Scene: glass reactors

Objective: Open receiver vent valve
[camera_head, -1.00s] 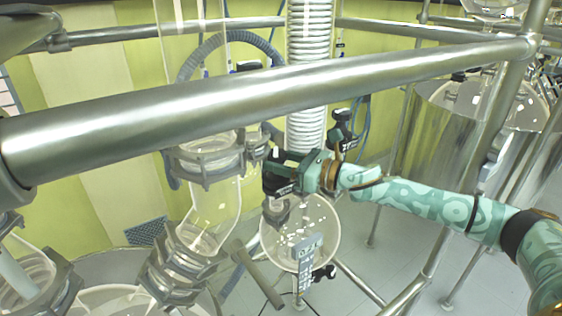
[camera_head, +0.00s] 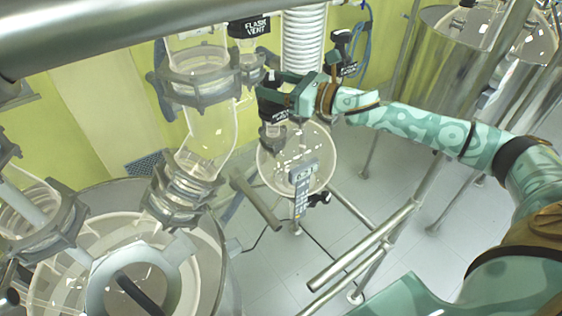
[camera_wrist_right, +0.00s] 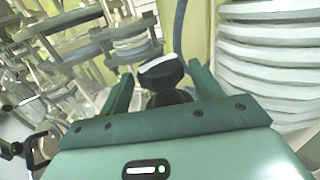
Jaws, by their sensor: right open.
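My right gripper (camera_head: 277,86) reaches in from the right above the round glass receiver (camera_head: 325,150). A black valve handle with a small, unreadable white label (camera_head: 272,113) stands at its fingers, over the receiver's top. In the right wrist view a black knob with a pale top (camera_wrist_right: 161,74) stands between the two green fingers of the right gripper (camera_wrist_right: 158,90). The fingers are apart, one on each side of the knob, with gaps visible. The knob's lower part is hidden behind the gripper body. My left gripper is not in view.
A black valve labelled "FLASH VENT" (camera_head: 250,28) is up and left of the gripper. Another black-handled valve (camera_head: 343,45) is at the right, beside the white coil (camera_head: 303,40). A thick metal rail (camera_head: 120,28) crosses the top left. Clamped glass pipework (camera_head: 208,135) stands at left.

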